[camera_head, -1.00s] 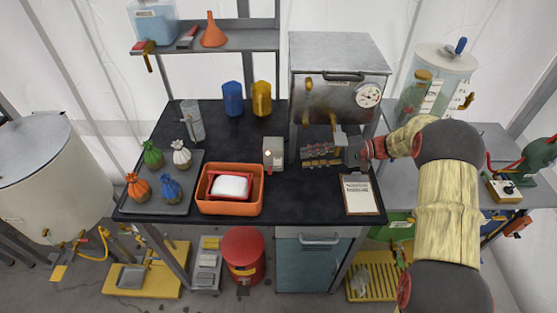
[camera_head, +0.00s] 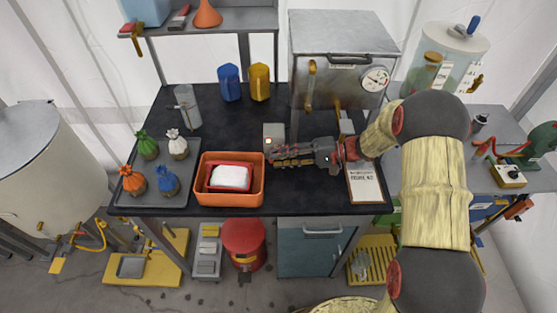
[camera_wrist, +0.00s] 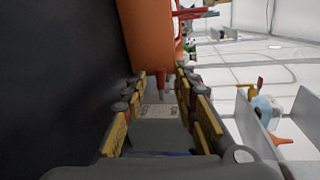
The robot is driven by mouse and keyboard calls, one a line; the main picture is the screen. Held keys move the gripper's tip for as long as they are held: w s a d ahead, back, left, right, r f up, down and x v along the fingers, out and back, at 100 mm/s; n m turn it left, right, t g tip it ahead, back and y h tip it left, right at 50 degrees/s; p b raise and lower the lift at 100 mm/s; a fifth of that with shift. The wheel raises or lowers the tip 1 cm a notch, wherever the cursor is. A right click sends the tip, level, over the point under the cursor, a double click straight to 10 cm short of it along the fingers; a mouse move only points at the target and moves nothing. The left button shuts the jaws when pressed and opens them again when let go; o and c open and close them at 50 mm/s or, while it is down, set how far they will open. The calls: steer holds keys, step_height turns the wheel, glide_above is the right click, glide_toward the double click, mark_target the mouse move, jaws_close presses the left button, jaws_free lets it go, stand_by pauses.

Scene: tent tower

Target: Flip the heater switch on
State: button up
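A small grey box (camera_head: 273,133) with a small light on its top stands on the black bench. I take it for the heater switch box, but its lever is not clear in the head view. My gripper (camera_head: 273,158) reaches in from the right, low over the bench, its fingertips at the near side of the box. In the wrist view my gripper (camera_wrist: 161,85) has its two fingers apart. A pale grey surface with faint marks (camera_wrist: 158,128) shows between them, with a thin reddish piece (camera_wrist: 162,96) above it. I cannot tell whether the fingers touch anything.
An orange bin (camera_head: 204,199) sits just left of my fingertips. A metal oven with a gauge (camera_head: 340,68) stands behind, and a clipboard (camera_head: 365,188) lies to the right. A tray of tied sacks (camera_head: 181,203) is at the left.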

steer(key=shift+a, duration=0.5)
jaws_close()
stand_by(0.3)
